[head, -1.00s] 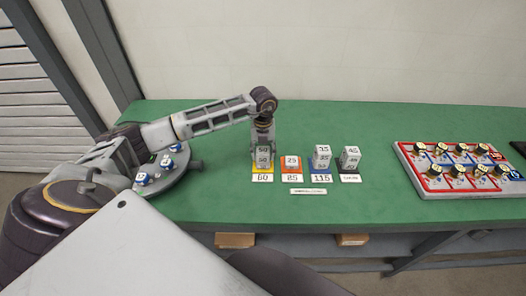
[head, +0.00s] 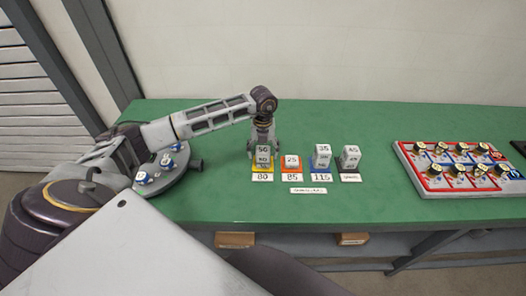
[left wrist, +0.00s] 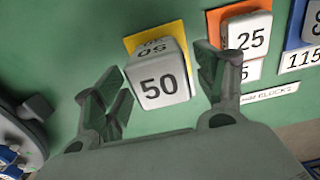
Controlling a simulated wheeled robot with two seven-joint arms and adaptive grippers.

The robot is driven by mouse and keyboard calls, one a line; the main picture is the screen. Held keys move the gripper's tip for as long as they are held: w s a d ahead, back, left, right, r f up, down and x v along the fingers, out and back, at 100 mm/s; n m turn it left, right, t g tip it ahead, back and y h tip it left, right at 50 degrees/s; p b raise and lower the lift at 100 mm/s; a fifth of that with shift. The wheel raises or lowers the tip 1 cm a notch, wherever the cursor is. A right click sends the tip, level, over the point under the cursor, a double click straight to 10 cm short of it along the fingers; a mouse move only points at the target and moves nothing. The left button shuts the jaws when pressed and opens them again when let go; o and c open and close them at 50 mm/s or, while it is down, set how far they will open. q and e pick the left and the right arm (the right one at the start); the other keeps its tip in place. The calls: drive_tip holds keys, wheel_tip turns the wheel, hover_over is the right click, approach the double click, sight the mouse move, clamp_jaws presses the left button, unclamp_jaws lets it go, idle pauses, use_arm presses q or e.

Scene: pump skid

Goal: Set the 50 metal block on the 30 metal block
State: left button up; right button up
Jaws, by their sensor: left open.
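The 50 metal block (head: 262,150) is a light grey cube marked 50, at the yellow pad (head: 255,168) behind the 80 card. My left gripper (head: 263,139) is over and behind the stack, open. In the left wrist view the 50 block (left wrist: 159,85) lies between the spread fingers of the left gripper (left wrist: 160,80), with gaps on both sides. The right gripper is out of view.
A round grey fixture (head: 165,172) is at left. A red-and-blue tray (head: 423,188) is at right. Green tabletop lies between.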

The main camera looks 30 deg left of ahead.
sight(263, 149)
use_arm(q)
wheel_tip(263, 149, up, 6)
drive_tip(key=shift+f, duration=0.25)
wheel_tip(263, 149, up, 7)
drive_tip(key=b, duration=0.1)
drive_tip(key=shift+f, duration=0.15)
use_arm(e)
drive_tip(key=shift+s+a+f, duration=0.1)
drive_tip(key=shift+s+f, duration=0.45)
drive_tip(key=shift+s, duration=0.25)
